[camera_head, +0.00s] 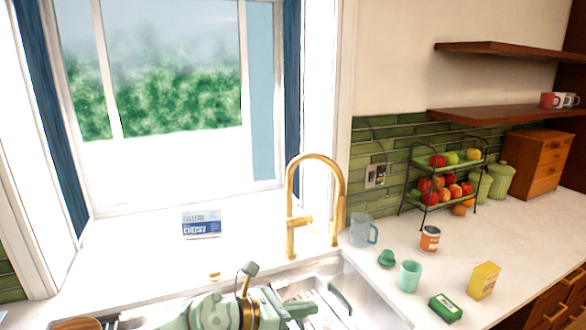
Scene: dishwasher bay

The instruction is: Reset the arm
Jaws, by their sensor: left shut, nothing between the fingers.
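My left arm shows at the bottom edge, pale green with a brass-coloured ring. Its gripper (298,308) is over the sink (372,292), shut, with nothing held. The lower part of the arm is cut off by the frame. My right gripper is not in view.
A gold faucet (291,225) stands behind the sink. Right of it on the counter (528,225) are a glass mug (359,231), a labelled can (430,239), a green cup (409,276), a green box (445,308), a yellow box (483,281) and a fruit rack (416,193).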

